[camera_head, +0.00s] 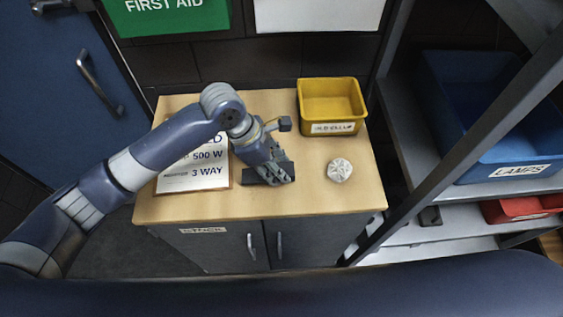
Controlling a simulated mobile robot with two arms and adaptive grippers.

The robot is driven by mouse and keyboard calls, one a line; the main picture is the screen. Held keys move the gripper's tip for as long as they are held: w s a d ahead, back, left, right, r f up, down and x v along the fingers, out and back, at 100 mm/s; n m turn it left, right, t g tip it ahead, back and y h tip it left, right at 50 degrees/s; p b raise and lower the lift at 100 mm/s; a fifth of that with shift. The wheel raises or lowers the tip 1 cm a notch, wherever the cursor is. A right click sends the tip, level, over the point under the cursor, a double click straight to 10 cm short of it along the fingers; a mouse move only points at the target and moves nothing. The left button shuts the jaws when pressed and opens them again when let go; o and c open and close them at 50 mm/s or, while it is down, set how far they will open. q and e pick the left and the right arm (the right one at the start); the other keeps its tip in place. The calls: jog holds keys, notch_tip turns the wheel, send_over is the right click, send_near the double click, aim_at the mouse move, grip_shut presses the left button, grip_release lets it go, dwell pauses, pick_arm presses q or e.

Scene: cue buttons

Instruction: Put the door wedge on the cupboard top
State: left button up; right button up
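The cupboard top (310,203) is a light wood surface. My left gripper (268,175) is low over its middle, pointing down, to the right of a printed sign. A dark, low, block-like shape that may be the door wedge (255,176) is at the fingertips, at or just above the wood. It blends with the dark fingers, so I cannot tell whether they are closed on it or whether it touches the top. My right gripper is not in view.
A yellow bin (331,104) stands at the back right of the top. A round whitish patterned object (339,170) lies in front of it. The sign (195,172) lies left. A metal rack (412,140) with a blue bin (490,110) stands right. The top's front right is clear.

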aim_at(278, 164)
pick_arm(q)
jog(key=shift+w+d, duration=0.75)
jog(key=shift+w, duration=0.05)
notch_tip(278, 164, down, 3)
jog(key=shift+f+p, duration=0.1)
jog(key=shift+p, duration=0.7)
jog(key=shift+f, duration=0.2)
jog(key=o, duration=1.1)
jog(key=shift+f, duration=0.1)
jog(key=b+v, duration=0.2)
jog(key=v, duration=1)
jog(key=shift+a+b, duration=0.1)
jog(key=shift+b, duration=0.2)
